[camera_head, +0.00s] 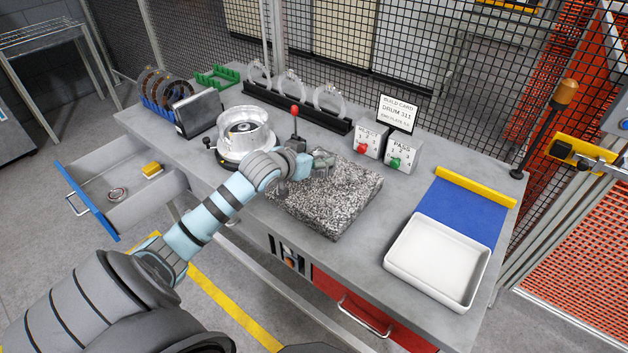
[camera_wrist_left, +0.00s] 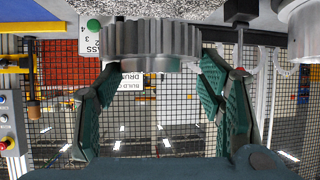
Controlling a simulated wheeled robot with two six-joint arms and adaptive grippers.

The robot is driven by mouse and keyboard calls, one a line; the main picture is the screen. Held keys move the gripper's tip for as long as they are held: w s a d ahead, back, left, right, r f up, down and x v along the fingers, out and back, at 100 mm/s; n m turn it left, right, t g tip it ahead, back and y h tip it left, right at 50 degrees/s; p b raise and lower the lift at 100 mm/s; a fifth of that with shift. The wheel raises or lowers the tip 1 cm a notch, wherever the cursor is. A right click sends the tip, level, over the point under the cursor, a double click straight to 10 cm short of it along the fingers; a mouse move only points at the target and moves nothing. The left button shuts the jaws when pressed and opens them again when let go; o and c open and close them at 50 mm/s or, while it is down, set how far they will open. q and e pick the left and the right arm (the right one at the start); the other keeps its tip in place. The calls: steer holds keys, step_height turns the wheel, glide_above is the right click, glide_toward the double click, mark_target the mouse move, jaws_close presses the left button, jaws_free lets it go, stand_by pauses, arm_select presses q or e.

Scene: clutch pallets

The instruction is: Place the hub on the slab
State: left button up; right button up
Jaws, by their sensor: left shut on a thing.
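The hub (camera_wrist_left: 152,42) is a grey metal ring with vertical ridges, seen upside down in the wrist view between the green finger pads. My left gripper (camera_head: 312,166) is shut on it, over the far left part of the slab. The slab (camera_head: 335,205) is a speckled grey granite block on the bench. It also shows along the top of the wrist view (camera_wrist_left: 190,9), close to the hub's underside; I cannot tell whether they touch. In the head view the gripper mostly hides the hub. My right gripper is not in view.
A metal drum fixture (camera_head: 243,130) stands left of the slab, near a red-knobbed lever (camera_head: 295,112). Two button boxes (camera_head: 402,153) and a build card (camera_head: 397,113) stand behind. A white tray (camera_head: 436,262) is at right. An open drawer (camera_head: 120,185) juts out left.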

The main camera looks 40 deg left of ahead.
arm_select(q)
steer(key=f, duration=0.4)
steer(key=f+b, duration=0.1)
steer(key=f, duration=0.3)
steer(key=shift+w, duration=0.2)
steer(key=o, duration=1.7)
steer(key=shift+o, duration=0.2)
steer(key=p+v, duration=0.3)
steer(key=v, duration=0.9)
steer(key=shift+p, duration=0.35)
steer(key=shift+r, duration=0.1)
